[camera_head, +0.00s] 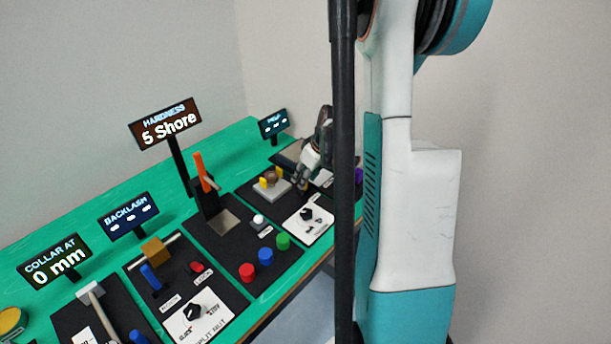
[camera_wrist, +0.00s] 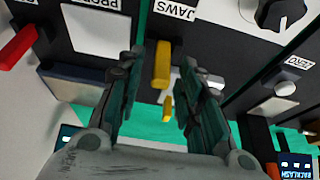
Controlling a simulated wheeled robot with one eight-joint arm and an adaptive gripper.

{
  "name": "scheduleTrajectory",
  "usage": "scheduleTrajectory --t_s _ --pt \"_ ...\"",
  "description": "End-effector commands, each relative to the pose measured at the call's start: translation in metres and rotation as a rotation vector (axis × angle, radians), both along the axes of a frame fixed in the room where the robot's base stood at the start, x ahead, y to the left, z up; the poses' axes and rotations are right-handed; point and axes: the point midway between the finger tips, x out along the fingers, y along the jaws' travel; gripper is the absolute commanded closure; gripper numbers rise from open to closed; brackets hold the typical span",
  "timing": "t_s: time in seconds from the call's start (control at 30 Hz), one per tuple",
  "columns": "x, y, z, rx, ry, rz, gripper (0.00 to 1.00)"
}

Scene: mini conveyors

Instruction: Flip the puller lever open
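My gripper (camera_wrist: 160,72) is open in the wrist view, with its two dark fingers apart. A yellow upright piece (camera_wrist: 162,58), beside a label reading JAWS, shows between the fingertips. A smaller yellow piece (camera_wrist: 168,108) shows farther along in the same gap. I cannot tell whether the fingers touch either.
A red bar (camera_wrist: 18,47) is at the wrist view's left edge. A black knob (camera_wrist: 282,12) is at upper right. In the head view, an orange lever (camera_head: 203,170) and display posts stand to the left, with red, blue and green buttons (camera_head: 265,256) near the front edge.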

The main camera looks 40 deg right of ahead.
Motion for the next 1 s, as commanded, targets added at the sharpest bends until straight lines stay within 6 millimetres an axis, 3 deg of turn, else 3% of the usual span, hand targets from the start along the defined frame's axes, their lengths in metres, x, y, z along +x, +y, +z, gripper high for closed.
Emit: scheduleTrajectory --t_s 0.03,0.1,0.13,0.87,0.9,0.97,1.0 --pt "0.0 0.0 0.0001 0.0 0.0 0.0 0.81" --pt "0.0 0.0 0.0001 0.0 0.0 0.0 0.97" --pt "0.0 0.0 0.0001 0.0 0.0 0.0 1.0" --pt "0.0088 0.0005 0.0002 -0.011 0.142 0.0 1.0" --pt "0.0089 0.0005 0.0002 -0.011 0.142 0.0 0.76" --pt "0.0089 0.0005 0.0002 -0.011 0.142 0.0 0.65" --pt "0.0089 0.0005 0.0002 -0.011 0.142 0.0 0.65"
